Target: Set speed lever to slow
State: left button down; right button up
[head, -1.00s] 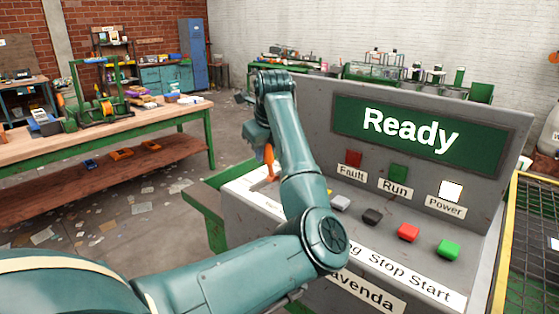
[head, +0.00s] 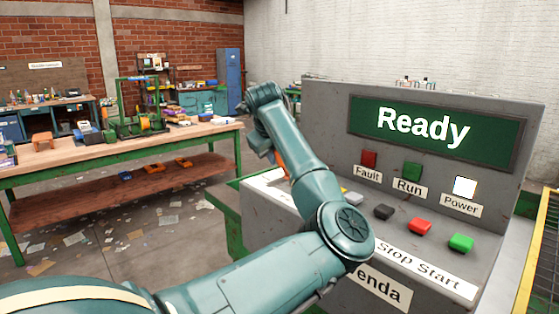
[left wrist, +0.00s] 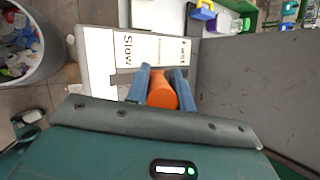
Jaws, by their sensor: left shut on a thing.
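The speed lever has an orange handle (left wrist: 161,92), upright from the slot area of the grey console (head: 325,120). In the head view a bit of its orange (head: 281,161) shows beside my left gripper (head: 272,155). In the left wrist view my left gripper (left wrist: 161,85) has its blue fingers on both sides of the handle, shut on it. A white label plate (left wrist: 110,60) lies beyond, with "Slow" (left wrist: 127,48) readable on its left part; the text at its right end is too small to read. The lever's base is hidden. My right gripper is not in view.
The console's screen (head: 436,128) reads "Ready". Red (head: 420,227), green (head: 461,243) and black (head: 383,212) buttons sit on the sloped panel. The Power light (head: 465,187) is lit white. A bin of litter (left wrist: 25,45) stands left in the wrist view.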

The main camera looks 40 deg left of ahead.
pick_arm(q)
jog(key=shift+f, duration=0.1)
dwell(0.5)
jog(key=c, duration=1.2)
grip_release()
jog(key=shift+s, duration=0.1)
jog(key=b+v, duration=0.2)
jog(key=v, duration=1.1)
jog(key=shift+s, duration=0.2)
